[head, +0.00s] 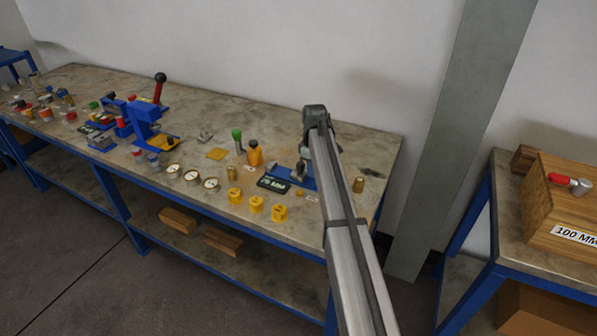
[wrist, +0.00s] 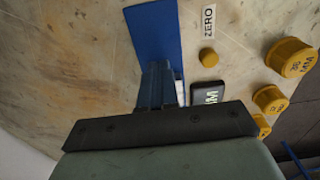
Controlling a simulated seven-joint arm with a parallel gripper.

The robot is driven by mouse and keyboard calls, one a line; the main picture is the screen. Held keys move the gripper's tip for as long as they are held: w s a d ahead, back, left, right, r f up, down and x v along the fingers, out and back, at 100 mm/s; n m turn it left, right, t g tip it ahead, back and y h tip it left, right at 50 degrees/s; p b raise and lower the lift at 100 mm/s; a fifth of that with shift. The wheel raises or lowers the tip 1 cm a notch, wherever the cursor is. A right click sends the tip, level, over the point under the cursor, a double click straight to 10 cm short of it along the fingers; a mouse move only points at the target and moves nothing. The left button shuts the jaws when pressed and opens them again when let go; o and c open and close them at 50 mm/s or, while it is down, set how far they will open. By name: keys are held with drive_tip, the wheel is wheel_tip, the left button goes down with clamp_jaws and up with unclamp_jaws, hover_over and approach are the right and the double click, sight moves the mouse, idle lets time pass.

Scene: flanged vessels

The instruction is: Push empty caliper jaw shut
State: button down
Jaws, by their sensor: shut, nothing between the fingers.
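The caliper station stands at the right end of the long bench. Its blue base (head: 283,172) is partly hidden behind my arm in the head view, and it shows as a blue strip (wrist: 153,35) in the wrist view. Its black display (head: 272,184) lies in front of the base; the display's corner (wrist: 208,95) shows in the wrist view. My gripper (wrist: 158,68) is shut and empty, with its fingers over the blue base. I cannot tell whether they touch it. The caliper's jaws are hidden or cannot be made out.
Several yellow MM blocks (head: 257,203) stand along the front edge. An orange bottle (head: 255,153) and a green-topped item (head: 238,140) stand to the left. A wooden box (head: 560,205) is on the separate right table.

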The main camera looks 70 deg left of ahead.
sight(302, 164)
drive_tip(key=shift+s+a, duration=0.15)
drive_tip(key=shift+a, duration=0.05)
drive_tip(key=shift+s+a, duration=3.15)
drive_tip(key=shift+s, duration=0.05)
drive_tip(key=shift+s+a, duration=0.1)
idle(0.8)
